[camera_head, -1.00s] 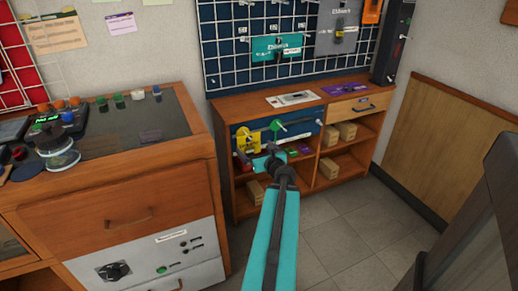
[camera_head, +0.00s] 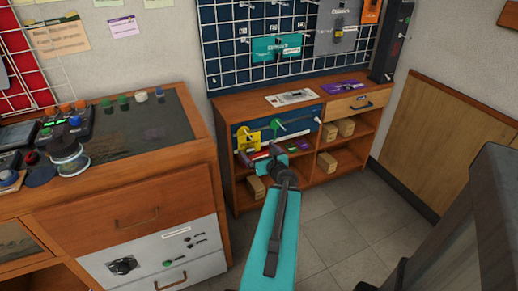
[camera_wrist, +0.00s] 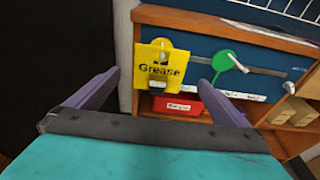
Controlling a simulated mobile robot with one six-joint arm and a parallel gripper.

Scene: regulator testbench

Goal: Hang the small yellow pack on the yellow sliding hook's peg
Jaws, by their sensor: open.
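The small yellow pack, a flat yellow square marked "Grease" (camera_wrist: 160,70), is in the middle of the wrist view, upright in front of the blue drawer front. A yellow rounded piece (camera_wrist: 162,43), which looks like the yellow sliding hook, shows at its upper part; the peg itself is hard to make out. The yellow pieces also show in the head view (camera_head: 247,138). My gripper (camera_wrist: 160,79) is open, its purple fingers wide apart either side of the pack, and touches neither edge visibly. In the head view my gripper (camera_head: 271,161) is just below and right of the yellow pieces.
A green round hook (camera_wrist: 224,61) sits on the same rail, right of the yellow one. A red box (camera_wrist: 178,105) lies on the shelf below. A wooden workbench (camera_head: 130,190) stands to the left.

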